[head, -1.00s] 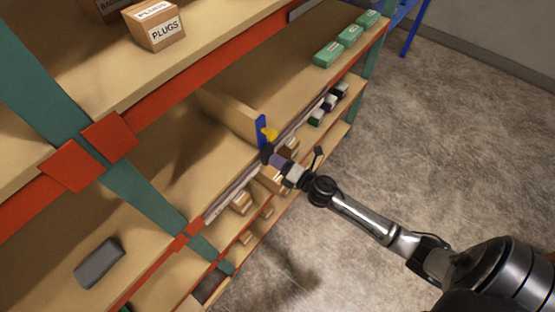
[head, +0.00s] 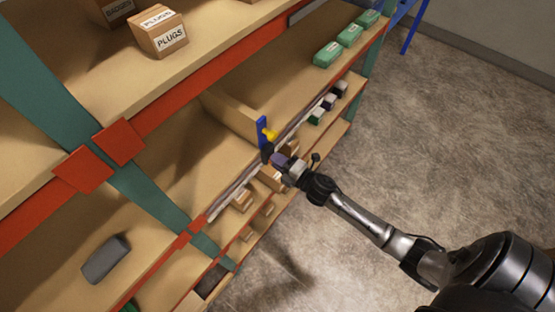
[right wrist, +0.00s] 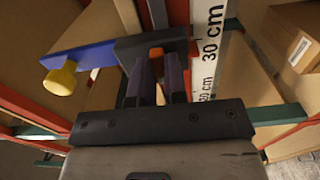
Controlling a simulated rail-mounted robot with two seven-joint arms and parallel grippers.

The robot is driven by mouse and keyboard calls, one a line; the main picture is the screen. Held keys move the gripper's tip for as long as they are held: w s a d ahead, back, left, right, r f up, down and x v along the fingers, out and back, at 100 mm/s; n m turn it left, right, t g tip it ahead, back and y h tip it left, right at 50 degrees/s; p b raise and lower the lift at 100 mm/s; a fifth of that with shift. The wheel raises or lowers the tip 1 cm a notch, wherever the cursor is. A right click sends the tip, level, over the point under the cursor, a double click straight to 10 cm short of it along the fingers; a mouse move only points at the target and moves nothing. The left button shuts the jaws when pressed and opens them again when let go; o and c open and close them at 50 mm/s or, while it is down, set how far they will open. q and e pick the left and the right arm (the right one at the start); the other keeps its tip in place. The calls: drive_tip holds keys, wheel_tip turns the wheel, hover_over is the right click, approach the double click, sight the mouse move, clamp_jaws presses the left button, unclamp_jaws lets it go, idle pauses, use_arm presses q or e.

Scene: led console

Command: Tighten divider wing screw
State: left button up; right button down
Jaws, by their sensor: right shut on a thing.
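The yellow wing screw (head: 269,134) sits on the blue bracket (head: 262,130) at the front end of the tan divider (head: 232,112), on the middle shelf's front edge. In the right wrist view the yellow screw (right wrist: 60,79) stands out from the blue bracket (right wrist: 82,58) at left. My right gripper (head: 274,157) is just below the screw, not on it. In the wrist view its two purple fingers (right wrist: 160,75) reach up to a black block (right wrist: 152,43) beside the bracket and appear shut on it. The exact contact is partly hidden. My left gripper is not in view.
A white ruler strip (right wrist: 207,40) marked in cm runs along the shelf edge. Small cartons (head: 242,200) stand on the shelf below. Green boxes (head: 327,54) are farther along the shelf, and a grey block (head: 106,260) lies lower left. The floor (head: 450,120) at right is clear.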

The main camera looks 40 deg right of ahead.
drive_tip(key=c, duration=1.1)
unclamp_jaws()
drive_tip(key=shift+c, duration=0.2)
drive_tip(key=shift+s, duration=0.1)
drive_tip(key=s+d+b, duration=0.1)
drive_tip(key=s+d, duration=0.1)
drive_tip(key=s, duration=1.1)
drive_tip(key=shift+s+d, duration=0.25)
